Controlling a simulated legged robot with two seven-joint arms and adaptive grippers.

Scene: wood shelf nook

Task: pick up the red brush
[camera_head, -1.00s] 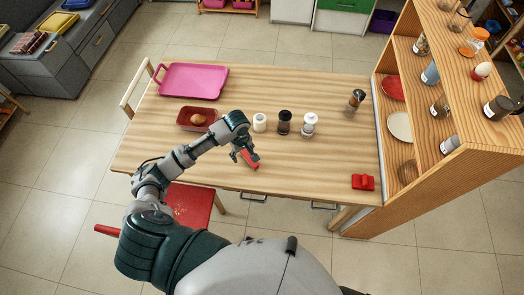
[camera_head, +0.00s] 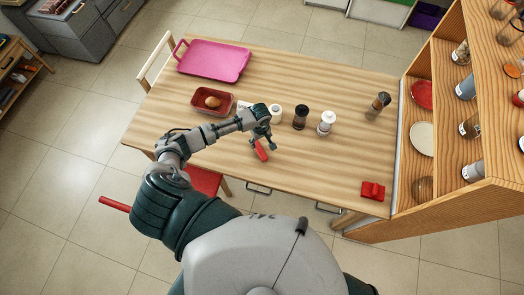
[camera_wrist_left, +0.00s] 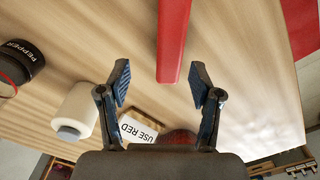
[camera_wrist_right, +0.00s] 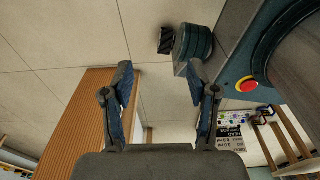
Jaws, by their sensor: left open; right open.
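A long red object, which looks like the red brush (camera_head: 261,150), lies on the table near its front edge. My left gripper (camera_head: 264,143) is above it, open and empty, and partly hides it in the head view. In the left wrist view the red brush (camera_wrist_left: 172,40) points down the picture toward the gap between the open fingers (camera_wrist_left: 160,84); its near end is a little beyond the tips, right of the middle. Its far end is cut off. My right gripper shows only in the right wrist view (camera_wrist_right: 160,84), open and empty, facing the floor.
The wooden table (camera_head: 320,165) also bears a red dish (camera_head: 199,105), pink tray (camera_head: 214,60) and red block-like object (camera_head: 373,190). A shelf (camera_head: 445,85) bounds the right.

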